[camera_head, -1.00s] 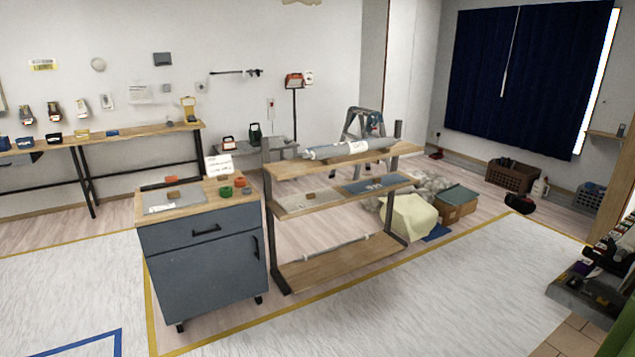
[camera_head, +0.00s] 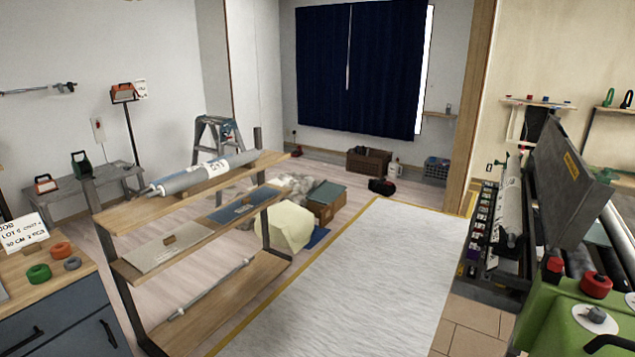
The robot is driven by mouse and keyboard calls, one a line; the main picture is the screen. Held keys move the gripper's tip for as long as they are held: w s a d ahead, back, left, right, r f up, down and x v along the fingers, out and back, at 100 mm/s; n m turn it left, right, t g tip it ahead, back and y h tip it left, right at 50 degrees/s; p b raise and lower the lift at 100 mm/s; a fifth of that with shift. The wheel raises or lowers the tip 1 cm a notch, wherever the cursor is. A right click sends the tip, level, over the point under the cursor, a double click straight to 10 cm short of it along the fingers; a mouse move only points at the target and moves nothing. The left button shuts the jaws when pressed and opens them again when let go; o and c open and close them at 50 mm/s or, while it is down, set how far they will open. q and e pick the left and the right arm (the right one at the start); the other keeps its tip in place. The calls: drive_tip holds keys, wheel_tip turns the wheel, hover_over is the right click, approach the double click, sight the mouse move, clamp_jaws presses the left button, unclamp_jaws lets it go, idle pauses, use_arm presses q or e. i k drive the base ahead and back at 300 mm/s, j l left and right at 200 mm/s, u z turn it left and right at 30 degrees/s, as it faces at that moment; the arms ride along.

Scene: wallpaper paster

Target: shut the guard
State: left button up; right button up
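At the right side stands a green machine (camera_head: 560,318) with red knobs and a white round dial on its near face. A grey raised panel with a yellow label (camera_head: 568,185), which looks like the guard, stands tilted up above the machine's rollers. Its right part runs close to the picture's right edge. Neither of my grippers is in view.
A wooden shelf rack (camera_head: 190,190) holding a grey roll stands at left. A blue-grey cabinet (camera_head: 65,315) is at the lower left. A white floor area (camera_head: 365,280) edged in yellow lies clear between the rack and the machine. A crate (camera_head: 369,161) stands below the curtains.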

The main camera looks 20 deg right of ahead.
sight(573, 198)
drive_tip(key=i+z, duration=0.2)
drive_tip(key=z, duration=0.25)
drive_tip(key=i+z, duration=0.2)
drive_tip(key=z, duration=0.25)
drive_tip(key=i+j+z, duration=0.1)
drive_tip(key=z, duration=0.4)
drive_tip(key=i+j+z, duration=0.15)
drive_tip(key=i+z, duration=0.2)
drive_tip(key=i+j+z, duration=0.2)
drive_tip(key=z, duration=0.15)
